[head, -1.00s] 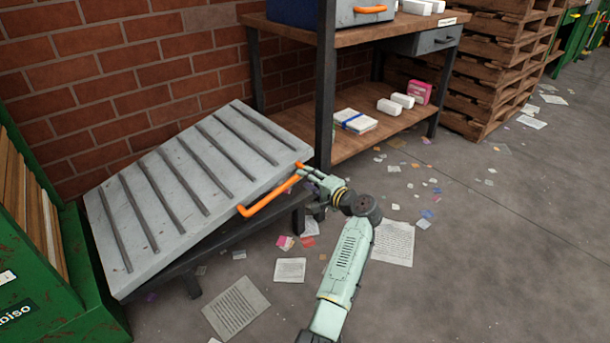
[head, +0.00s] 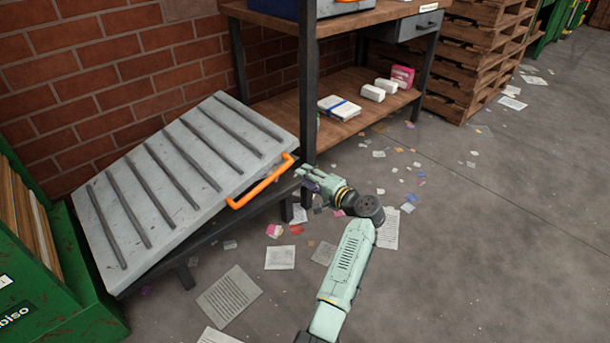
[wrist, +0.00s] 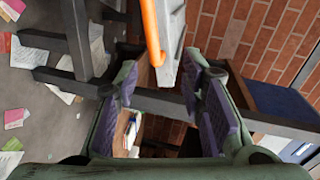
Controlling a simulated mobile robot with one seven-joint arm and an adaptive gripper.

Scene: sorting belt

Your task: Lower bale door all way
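The bale door (head: 180,180) is a grey ribbed panel at left in the head view, sloping down toward the front left over a dark frame. Its orange handle (head: 262,183) runs along its right edge. My gripper (head: 303,178) is just right of the handle's far end, with a small gap in the head view. In the wrist view my gripper (wrist: 160,68) is open, its purple-padded fingers spread and empty. The handle (wrist: 151,30) and the door's grey edge (wrist: 172,38) show ahead, between the fingertips in the picture.
A wooden-shelved workbench (head: 300,125) stands behind the door, its dark post close to my gripper. A green container (head: 75,285) is at the left, a brick wall (head: 110,70) behind. Papers litter the floor; the right is open floor.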

